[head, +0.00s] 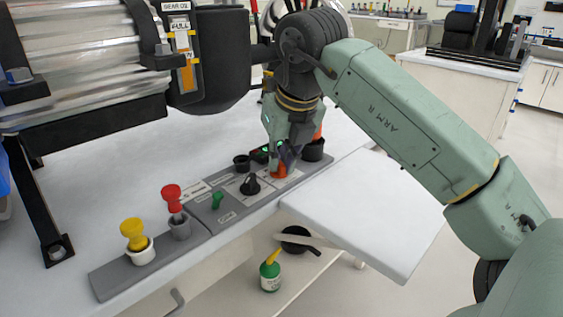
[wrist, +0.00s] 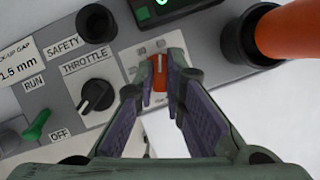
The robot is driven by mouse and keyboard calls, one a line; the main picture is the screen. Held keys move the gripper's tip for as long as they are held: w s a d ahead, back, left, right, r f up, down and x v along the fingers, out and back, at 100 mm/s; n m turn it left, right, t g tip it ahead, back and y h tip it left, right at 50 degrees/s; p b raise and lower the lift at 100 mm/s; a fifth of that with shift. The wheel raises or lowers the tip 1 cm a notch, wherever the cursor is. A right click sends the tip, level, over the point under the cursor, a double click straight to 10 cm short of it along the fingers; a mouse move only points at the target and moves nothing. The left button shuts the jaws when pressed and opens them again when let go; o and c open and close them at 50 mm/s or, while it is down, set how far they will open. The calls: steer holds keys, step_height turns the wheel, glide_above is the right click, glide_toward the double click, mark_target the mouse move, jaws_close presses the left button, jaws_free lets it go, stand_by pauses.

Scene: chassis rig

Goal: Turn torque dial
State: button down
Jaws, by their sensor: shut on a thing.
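The torque dial is an orange knob on the grey control panel, seen in the wrist view (wrist: 160,72) with small marks around it. In the head view its orange edge (head: 279,172) shows below my fingertips. My gripper (wrist: 161,86) has its two fingers on either side of the orange knob, closed on it. In the head view my gripper (head: 281,160) reaches down from above at the right part of the panel. The fingers hide parts of the knob and of its scale.
A black throttle knob (wrist: 96,95) and a green switch (wrist: 37,125) sit left of the dial. Red (head: 172,197) and yellow (head: 134,234) handles stand farther left on the panel.

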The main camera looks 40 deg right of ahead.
steer(key=shift+m, duration=0.3)
steer(key=c, duration=1.7)
jaws_free()
steer(key=shift+o, duration=0.2)
steer(key=v, duration=0.7)
steer(key=shift+r, duration=0.2)
steer(key=shift+s+a, duration=0.1)
